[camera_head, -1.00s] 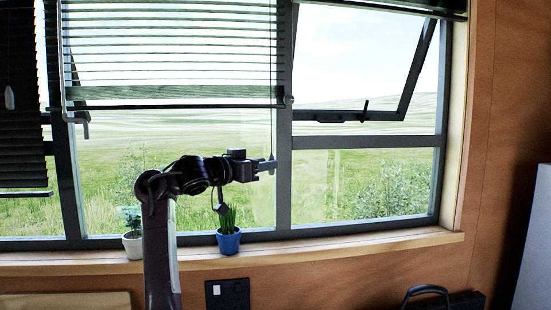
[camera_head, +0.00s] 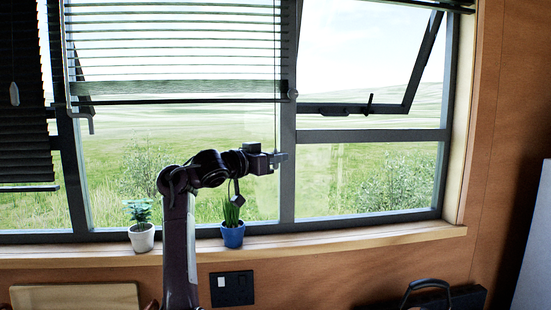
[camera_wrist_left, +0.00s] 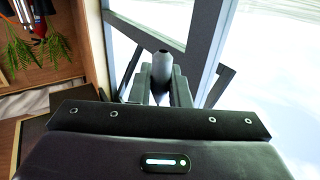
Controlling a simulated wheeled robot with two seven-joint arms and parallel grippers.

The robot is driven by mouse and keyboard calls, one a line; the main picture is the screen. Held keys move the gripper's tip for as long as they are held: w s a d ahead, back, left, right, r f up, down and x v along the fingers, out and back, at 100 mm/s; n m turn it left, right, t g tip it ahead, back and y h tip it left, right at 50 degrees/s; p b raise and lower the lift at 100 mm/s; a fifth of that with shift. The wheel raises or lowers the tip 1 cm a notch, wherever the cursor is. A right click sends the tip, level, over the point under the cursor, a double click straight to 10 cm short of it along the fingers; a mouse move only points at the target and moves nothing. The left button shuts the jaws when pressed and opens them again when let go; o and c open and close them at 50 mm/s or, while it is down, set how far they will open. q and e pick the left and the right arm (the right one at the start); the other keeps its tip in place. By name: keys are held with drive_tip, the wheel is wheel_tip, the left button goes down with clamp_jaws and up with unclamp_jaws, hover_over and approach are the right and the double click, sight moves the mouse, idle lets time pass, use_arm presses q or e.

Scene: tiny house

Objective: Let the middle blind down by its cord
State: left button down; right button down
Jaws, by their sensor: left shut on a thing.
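The middle blind (camera_head: 180,87) hangs partly down over the upper part of the middle window, with its slats spread and its bottom rail level. Its thin cord (camera_head: 276,125) hangs at the blind's right side, down to my left gripper (camera_head: 280,158). The gripper is below the blind's bottom rail, in front of the window's right upright. In the left wrist view, the fingers of my left gripper (camera_wrist_left: 160,88) are shut on a grey cord pull (camera_wrist_left: 162,68), which sticks out beyond the fingertips. My right gripper is not in view.
A dark left blind (camera_head: 22,110) hangs lower, with its own pull (camera_head: 14,94). The right window (camera_head: 365,108) is tilted open. A white pot (camera_head: 142,239) and a blue pot (camera_head: 233,236) with plants stand on the sill (camera_head: 350,236), below my left arm.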

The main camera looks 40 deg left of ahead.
use_arm(q)
wheel_tip(320, 180, up, 9)
drive_tip(key=p, duration=0.7)
drive_tip(key=shift+f, duration=0.1)
drive_tip(key=c, duration=1.4)
unclamp_jaws()
drive_tip(key=shift+c, duration=0.2)
drive_tip(key=shift+s, duration=0.1)
